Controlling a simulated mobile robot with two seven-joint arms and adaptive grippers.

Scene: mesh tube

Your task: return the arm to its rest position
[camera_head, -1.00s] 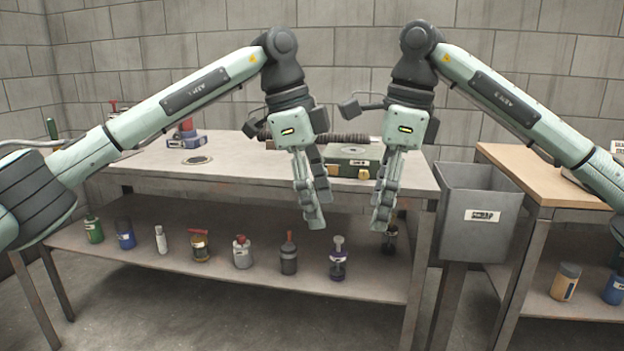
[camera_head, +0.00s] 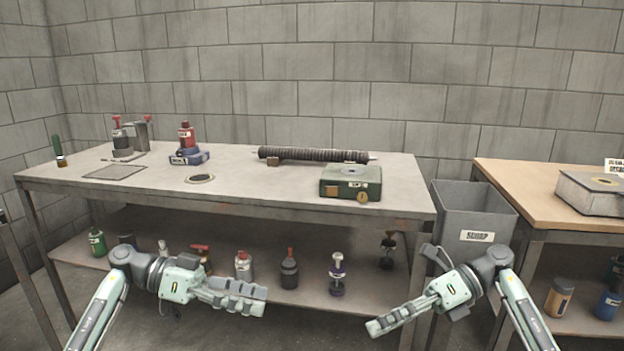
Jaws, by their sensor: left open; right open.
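My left gripper (camera_head: 240,296) is low at the front, before the lower shelf of the grey table, with its fingers pointing right. It is open and nothing shows in it. My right gripper (camera_head: 398,318) is low at the front right, with its fingers pointing left. It is open and empty. Both arms come up from the bottom edge, and the two grippers are apart with a gap between them. A dark ribbed mesh tube (camera_head: 315,154) lies along the back of the grey tabletop, clear of both grippers.
The grey table (camera_head: 245,185) carries a green box (camera_head: 350,183), a red-topped bottle (camera_head: 186,137) and a dark flat plate (camera_head: 115,172). Several bottles stand on its lower shelf. A grey scrap bin (camera_head: 470,215) stands between it and a wooden-topped table (camera_head: 530,203).

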